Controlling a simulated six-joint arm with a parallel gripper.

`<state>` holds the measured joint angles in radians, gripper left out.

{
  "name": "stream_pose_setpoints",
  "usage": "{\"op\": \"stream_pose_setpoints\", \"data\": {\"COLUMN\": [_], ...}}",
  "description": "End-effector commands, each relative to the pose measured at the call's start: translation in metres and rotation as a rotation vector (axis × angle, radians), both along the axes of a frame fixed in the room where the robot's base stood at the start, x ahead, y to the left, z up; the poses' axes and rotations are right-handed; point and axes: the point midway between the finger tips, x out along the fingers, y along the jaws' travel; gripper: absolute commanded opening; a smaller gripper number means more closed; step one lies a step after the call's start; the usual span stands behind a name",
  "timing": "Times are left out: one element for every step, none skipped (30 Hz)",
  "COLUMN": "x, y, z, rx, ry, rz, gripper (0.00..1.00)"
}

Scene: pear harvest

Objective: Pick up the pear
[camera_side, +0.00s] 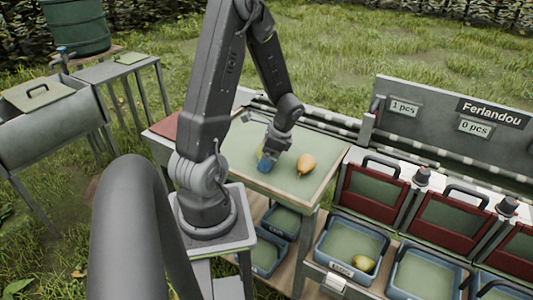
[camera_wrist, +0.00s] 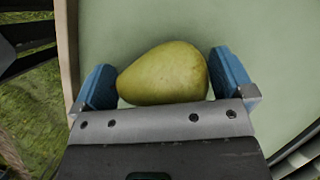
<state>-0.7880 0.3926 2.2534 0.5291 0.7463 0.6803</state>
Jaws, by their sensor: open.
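A yellow-green pear (camera_wrist: 165,72) lies on the pale green table top (camera_side: 325,146). In the wrist view it sits lengthwise between the two blue fingers of my gripper (camera_wrist: 165,80). The fingers are apart, one beyond each end of the pear, with the stem end close to the left finger. In the side view my gripper (camera_side: 268,162) is low over the table and hides most of this pear. A second, orange-yellow pear (camera_side: 306,163) lies on the table to the right of my gripper.
A blue crate (camera_side: 326,240) below the table's right side holds one pear (camera_side: 363,263). More blue crates (camera_side: 425,268) and red-framed bins (camera_side: 371,194) stand to the right. A grey sign panel (camera_side: 440,112) stands behind them. The table's front right is clear.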

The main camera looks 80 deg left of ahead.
Motion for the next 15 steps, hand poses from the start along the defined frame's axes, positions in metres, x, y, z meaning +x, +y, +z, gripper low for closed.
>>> {"op": "stream_pose_setpoints", "data": {"x": [0.0,0.0001,0.0001,0.0001,0.0001,0.0001,0.0001,0.0001,0.0002,0.0002,0.0002,0.0002,0.0002,0.0002,0.0002], "y": [0.0,0.0,0.0,0.0,0.0,0.0,0.0,0.0,-0.0001,-0.0001,-0.0001,0.0,0.0,0.0,0.0], "z": [0.0001,0.0002,0.0002,0.0003,0.0003,0.0004,0.0004,0.0004,0.0005,0.0005,0.0005,0.0005,0.0006,0.0006,0.0006], "rx": [0.0,0.0,0.0,0.0,0.0,0.0,0.0,0.0,0.0,0.0,0.0,0.0,0.0,0.0,0.0], "ry": [0.0,0.0,0.0,0.0,0.0,0.0,0.0,0.0,0.0,0.0,0.0,0.0,0.0,0.0,0.0], "rz": [0.0,0.0,0.0,0.0,0.0,0.0,0.0,0.0,0.0,0.0,0.0,0.0,0.0,0.0,0.0], "gripper": [1.0,1.0,0.99,0.96,0.93,0.89,0.87,0.84,0.8,0.77,0.74,0.7,0.67,0.65,0.61]}}
